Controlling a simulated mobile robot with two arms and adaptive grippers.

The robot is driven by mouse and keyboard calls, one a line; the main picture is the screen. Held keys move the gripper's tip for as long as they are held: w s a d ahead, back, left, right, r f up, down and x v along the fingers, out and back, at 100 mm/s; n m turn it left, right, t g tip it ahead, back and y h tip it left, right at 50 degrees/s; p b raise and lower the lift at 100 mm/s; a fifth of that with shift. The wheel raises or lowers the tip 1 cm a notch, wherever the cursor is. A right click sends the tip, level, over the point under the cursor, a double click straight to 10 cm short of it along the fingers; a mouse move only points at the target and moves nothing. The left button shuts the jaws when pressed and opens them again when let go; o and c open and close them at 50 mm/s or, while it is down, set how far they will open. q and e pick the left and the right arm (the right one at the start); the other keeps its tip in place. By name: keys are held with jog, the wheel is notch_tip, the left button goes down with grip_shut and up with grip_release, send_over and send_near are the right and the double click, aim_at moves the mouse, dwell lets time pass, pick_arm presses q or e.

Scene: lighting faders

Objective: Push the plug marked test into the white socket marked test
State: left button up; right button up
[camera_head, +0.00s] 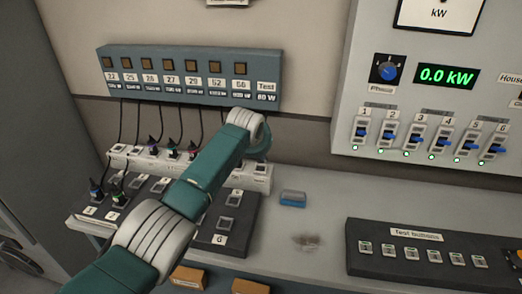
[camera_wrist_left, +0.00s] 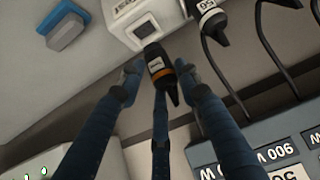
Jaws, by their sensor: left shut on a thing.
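In the left wrist view, a black plug (camera_wrist_left: 159,66) with an orange band and a small label, too small to read surely, sits between the fingers of my left gripper (camera_wrist_left: 158,74), which is shut on it. The plug's front end is right at the dark square opening of the white socket marked test (camera_wrist_left: 128,17); I cannot tell whether it has entered. In the head view, my left gripper (camera_head: 258,152) is over the right end of the white socket row (camera_head: 262,178); my arm hides the plug and part of the row. My right gripper is not in view.
A neighbouring plug (camera_wrist_left: 212,18) with its black cable is close beside the test socket. A blue-grey labelled panel (camera_head: 190,72) hangs above on the wall. A blue block (camera_head: 292,198) lies on the bench. A black button box (camera_head: 425,255) stands at right; the bench between is mostly clear.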

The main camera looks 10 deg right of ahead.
aim_at(261, 162)
pick_arm(q)
jog(key=shift+f, duration=0.15)
jog(key=shift+f+b, duration=0.55)
jog(key=shift+f, duration=0.3)
jog(key=shift+s+f+b, duration=0.1)
jog(key=shift+f+b, duration=0.3)
jog(key=shift+f, duration=0.7)
dwell(1.8)
jog(key=o, duration=1.3)
jog(key=shift+o, duration=0.2)
jog(key=shift+r, duration=0.1)
